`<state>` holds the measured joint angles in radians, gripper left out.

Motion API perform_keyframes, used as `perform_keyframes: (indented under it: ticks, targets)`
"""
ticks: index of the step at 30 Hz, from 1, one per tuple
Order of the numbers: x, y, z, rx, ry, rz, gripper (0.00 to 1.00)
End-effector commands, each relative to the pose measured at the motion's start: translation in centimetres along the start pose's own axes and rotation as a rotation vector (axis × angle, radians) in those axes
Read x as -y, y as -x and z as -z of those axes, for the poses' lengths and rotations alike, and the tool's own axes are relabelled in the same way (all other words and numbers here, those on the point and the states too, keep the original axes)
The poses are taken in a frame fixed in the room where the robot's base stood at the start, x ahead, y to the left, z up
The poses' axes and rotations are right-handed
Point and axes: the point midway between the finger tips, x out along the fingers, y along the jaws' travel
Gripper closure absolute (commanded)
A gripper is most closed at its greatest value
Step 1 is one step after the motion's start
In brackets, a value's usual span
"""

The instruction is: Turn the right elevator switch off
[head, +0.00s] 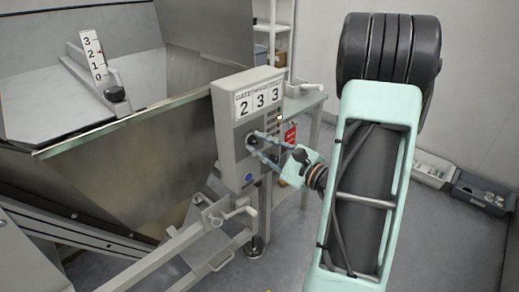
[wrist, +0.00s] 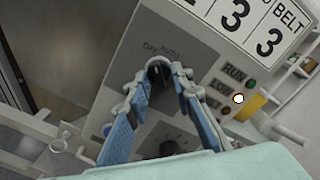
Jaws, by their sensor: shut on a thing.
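A grey control box (head: 228,125) stands beside the hopper. It carries a dark rotary switch (wrist: 157,72), with OFF printed at its upper left and AUTO above it in the wrist view. My gripper (wrist: 160,76) is shut on this switch, one blue finger on each side. In the head view, my gripper (head: 257,144) reaches the box front from the right. The fingers cover part of the switch, and I cannot tell its exact pointer direction. A second dark knob (wrist: 168,148) sits lower on the panel between the fingers. No label reading "right elevator" is legible.
Beside the switch are RUN and LOW lamps; a whitish lamp (wrist: 238,98) is lit. The metal hopper (head: 130,165) fills the left, and a crank (head: 232,214) projects below.

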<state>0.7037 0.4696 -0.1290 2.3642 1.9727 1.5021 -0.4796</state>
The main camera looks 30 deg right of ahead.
Motion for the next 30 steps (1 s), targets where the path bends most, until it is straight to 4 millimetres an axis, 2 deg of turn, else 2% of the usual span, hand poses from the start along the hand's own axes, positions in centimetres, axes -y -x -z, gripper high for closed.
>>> perform_keyframes:
  ticks: [14, 15, 18, 26, 30]
  targets:
    - [-0.02, 0.05, 0.06, -0.002, 0.013, -0.001, 1.0]
    - [-0.02, 0.05, 0.06, -0.002, 0.012, -0.001, 0.74]
    - [-0.01, 0.04, 0.05, -0.002, 0.012, -0.001, 0.63]
    - [0.0, 0.04, 0.03, -0.001, 0.012, 0.0, 0.62]
    - [0.05, 0.85, 0.08, -0.003, 0.012, 0.001, 0.62]
